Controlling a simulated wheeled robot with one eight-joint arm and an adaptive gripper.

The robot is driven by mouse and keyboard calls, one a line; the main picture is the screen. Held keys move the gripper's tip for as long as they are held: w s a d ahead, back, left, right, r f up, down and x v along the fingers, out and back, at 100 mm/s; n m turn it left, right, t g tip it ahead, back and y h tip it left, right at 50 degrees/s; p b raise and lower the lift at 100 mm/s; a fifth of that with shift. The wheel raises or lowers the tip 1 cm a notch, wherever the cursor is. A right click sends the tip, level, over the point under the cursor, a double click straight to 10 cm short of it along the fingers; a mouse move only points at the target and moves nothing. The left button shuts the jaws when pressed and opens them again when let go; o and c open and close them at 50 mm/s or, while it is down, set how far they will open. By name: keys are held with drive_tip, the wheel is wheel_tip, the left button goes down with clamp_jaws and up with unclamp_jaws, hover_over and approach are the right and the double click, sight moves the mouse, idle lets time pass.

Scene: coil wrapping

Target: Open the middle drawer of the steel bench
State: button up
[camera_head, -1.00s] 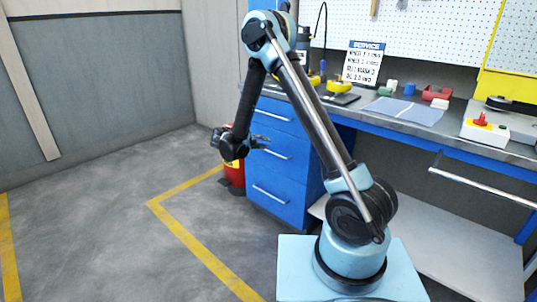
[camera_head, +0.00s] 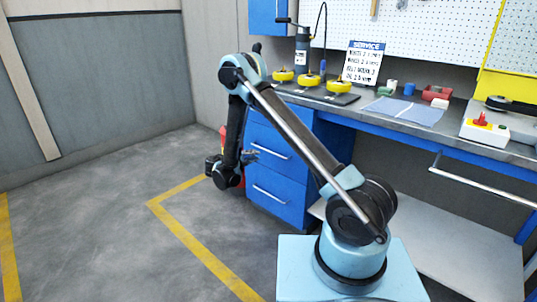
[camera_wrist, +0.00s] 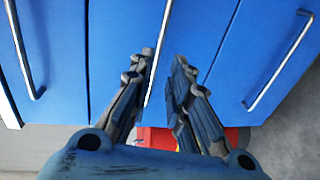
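The steel bench's blue middle drawer (camera_head: 280,158) is closed, with a bar handle (camera_head: 271,148) across its front. In the wrist view the middle drawer (camera_wrist: 120,40) fills the centre and its handle (camera_wrist: 159,50) runs between my fingertips. My gripper (camera_wrist: 162,65) is open, with a finger on either side of the handle and gaps visible. In the head view my gripper (camera_head: 250,156) is at the left end of that handle. I cannot tell how deep the fingers reach around it.
The bottom drawer (camera_head: 268,208) is closed; the top drawer is partly behind my arm. A red extinguisher (camera_wrist: 160,138) stands close beside the drawers, under my gripper. Yellow-topped parts (camera_head: 310,80) and a blue sheet (camera_head: 403,111) lie on the benchtop. Floor to the left is free.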

sight(268, 151)
drive_tip(key=x, duration=1.2)
drive_tip(key=shift+w, duration=0.1)
drive_tip(key=shift+c, duration=0.4)
clamp_jaws()
